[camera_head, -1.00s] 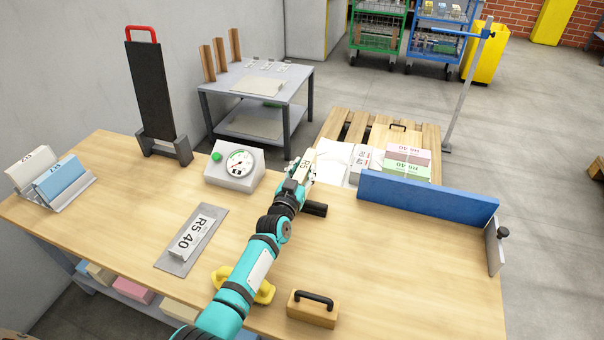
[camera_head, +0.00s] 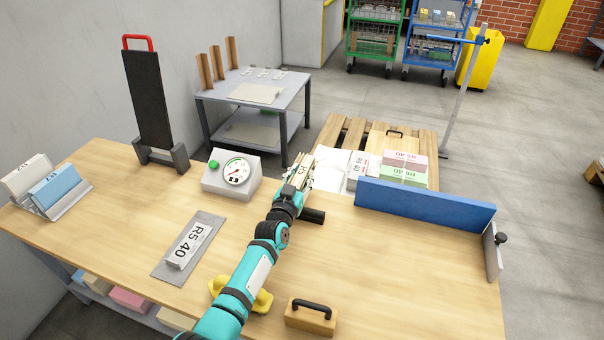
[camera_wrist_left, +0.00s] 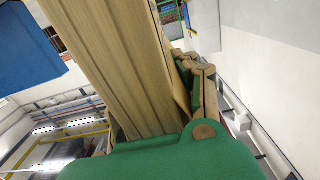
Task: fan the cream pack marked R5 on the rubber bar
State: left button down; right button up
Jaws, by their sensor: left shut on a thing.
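My left gripper (camera_head: 296,188) is shut on the cream pack marked R5 (camera_head: 302,169) and holds it upright and tilted near the far edge of the table. The pack's upper end looks layered, with several edges showing. In the left wrist view the cream pack (camera_wrist_left: 115,60) fills the middle as a stack of sheet edges beside the green finger. The rubber bar (camera_head: 314,216), a short black cylinder, lies at the table edge just right of and below the gripper. The arm hides its left end. Whether the pack touches the bar I cannot tell. My right gripper is not in view.
A white dial box (camera_head: 232,174) stands left of the gripper and a blue fence (camera_head: 425,204) right of it. A grey plate with an R5 40 label (camera_head: 188,245) and a wooden block with black handle (camera_head: 311,317) lie nearer. The front right tabletop is clear.

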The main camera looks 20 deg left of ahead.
aim_at(298, 185)
pick_arm(q)
jog(key=shift+s, duration=0.35)
jog(key=shift+s+f+p, duration=0.1)
jog(key=shift+s+p, duration=0.45)
jog(key=shift+p, duration=0.05)
jog(key=shift+s, duration=0.1)
jog(key=shift+s+p, duration=0.15)
jog(key=shift+p, duration=0.15)
jog(key=shift+s, duration=0.4)
jog(key=shift+s+p, duration=0.1)
jog(key=shift+p, duration=0.25)
jog(key=shift+s+p, duration=0.3)
jog(key=shift+s, duration=0.25)
